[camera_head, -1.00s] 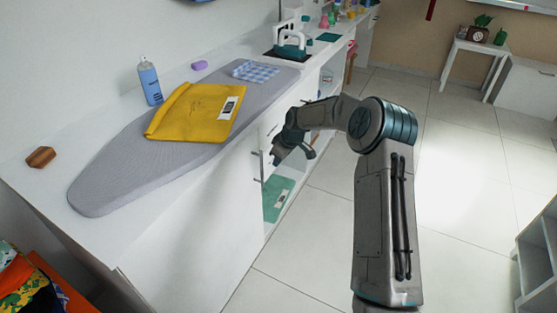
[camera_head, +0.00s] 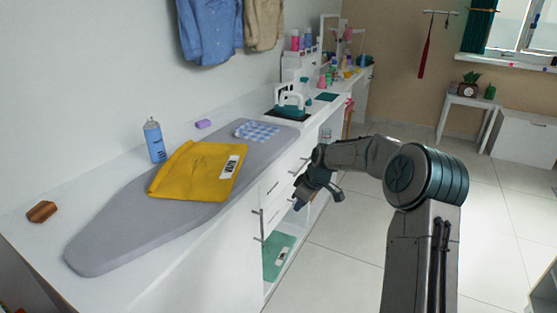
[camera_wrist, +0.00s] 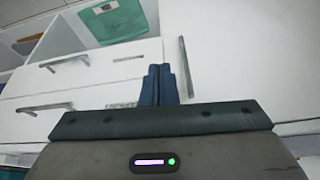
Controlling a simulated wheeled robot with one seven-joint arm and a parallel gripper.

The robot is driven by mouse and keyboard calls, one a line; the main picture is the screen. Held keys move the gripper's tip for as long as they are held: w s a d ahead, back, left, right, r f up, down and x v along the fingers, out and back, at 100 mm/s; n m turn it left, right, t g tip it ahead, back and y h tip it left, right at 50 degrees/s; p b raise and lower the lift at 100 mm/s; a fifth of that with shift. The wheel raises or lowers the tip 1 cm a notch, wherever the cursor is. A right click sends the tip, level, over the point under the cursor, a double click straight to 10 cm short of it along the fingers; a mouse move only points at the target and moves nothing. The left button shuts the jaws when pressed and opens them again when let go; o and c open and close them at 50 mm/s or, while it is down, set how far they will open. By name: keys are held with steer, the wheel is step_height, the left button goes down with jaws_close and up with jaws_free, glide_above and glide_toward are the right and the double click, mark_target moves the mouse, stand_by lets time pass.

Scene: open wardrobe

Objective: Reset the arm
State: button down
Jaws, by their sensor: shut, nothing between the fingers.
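My gripper (camera_head: 301,200) is at the end of my bent arm, out in front of the white cabinet's drawers. In the wrist view its two blue fingers (camera_wrist: 159,84) are pressed together with nothing between them. They point toward white drawer and door fronts with metal handles (camera_wrist: 186,66). The gripper appears apart from the cabinet, though the exact gap cannot be told.
A grey ironing board (camera_head: 115,238) lies on the white counter with a folded yellow cloth (camera_head: 195,172). An open compartment holds a green folded item (camera_head: 277,258). The tiled floor (camera_head: 340,262) is free.

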steer(key=s+r+m+h+p, duration=0.35)
steer(key=s+r+p, duration=0.25)
steer(key=s+r, duration=1.1)
steer(key=s+d+r+m+p, duration=0.1)
steer(key=s+r+m+p, duration=0.2)
steer(key=s, duration=0.8)
steer(key=s+d+r+m+p, duration=0.1)
steer(key=s+r+m+p, duration=0.2)
steer(key=s, duration=0.8)
steer(key=shift+d+m, duration=0.3)
steer(key=shift+m, duration=0.25)
steer(key=shift+d, duration=0.1)
